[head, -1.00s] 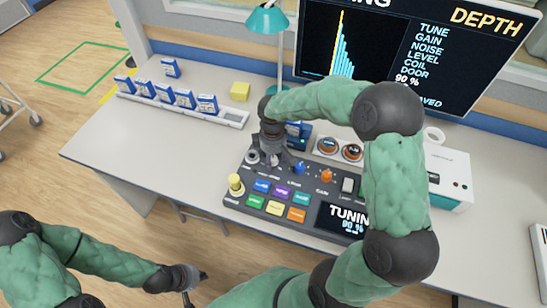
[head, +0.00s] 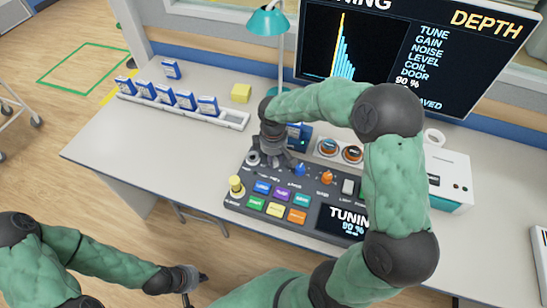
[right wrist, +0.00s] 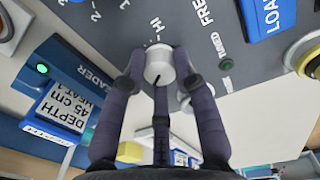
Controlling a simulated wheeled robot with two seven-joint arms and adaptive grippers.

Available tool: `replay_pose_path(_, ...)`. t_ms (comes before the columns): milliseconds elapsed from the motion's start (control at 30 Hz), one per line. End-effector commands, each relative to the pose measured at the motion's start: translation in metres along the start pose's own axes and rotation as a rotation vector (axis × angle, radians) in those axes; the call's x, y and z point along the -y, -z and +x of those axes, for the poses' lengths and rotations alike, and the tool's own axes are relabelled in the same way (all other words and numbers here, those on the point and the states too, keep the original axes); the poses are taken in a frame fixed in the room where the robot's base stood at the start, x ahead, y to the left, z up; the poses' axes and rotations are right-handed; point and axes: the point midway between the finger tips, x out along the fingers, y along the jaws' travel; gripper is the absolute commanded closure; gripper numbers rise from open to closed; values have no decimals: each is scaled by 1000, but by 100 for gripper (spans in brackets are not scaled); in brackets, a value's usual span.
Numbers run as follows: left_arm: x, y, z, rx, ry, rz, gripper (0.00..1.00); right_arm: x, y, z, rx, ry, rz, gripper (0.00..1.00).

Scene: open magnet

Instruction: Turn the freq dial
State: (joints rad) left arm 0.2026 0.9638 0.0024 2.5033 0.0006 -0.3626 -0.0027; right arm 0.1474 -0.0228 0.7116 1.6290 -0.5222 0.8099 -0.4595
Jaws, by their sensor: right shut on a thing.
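The freq dial (right wrist: 158,66) is a light grey round knob with a dark pointer mark, beside the printed HI and FREQ labels. My right gripper (right wrist: 160,72) is shut on it, with fingers on both sides. In the head view my right gripper (head: 276,158) covers the dial at the back left of the dark control panel (head: 240,205). The panel's screen (head: 345,222) reads TUNING and seems to show 90 %. My left gripper (head: 190,283) looks open and empty, low in front of the desk.
A pale knob (head: 252,158) stands close left of my right gripper; a blue knob (head: 299,169) and an orange knob (head: 327,177) stand to its right. A blue card reader (right wrist: 75,85) is behind the panel. The desk's left part is clear, before a card rack (head: 232,119).

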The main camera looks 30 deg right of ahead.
Motion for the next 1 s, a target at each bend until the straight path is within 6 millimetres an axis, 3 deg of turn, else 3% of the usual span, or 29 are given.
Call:
replay_pose_path(367,-4,0,-10,0,0,0,100,1,-3,0,7,6,-80,100)
replay_pose_path(1000,-19,-2,-52,0,0,0,100,1,-4,1,-8,10,-478,100)
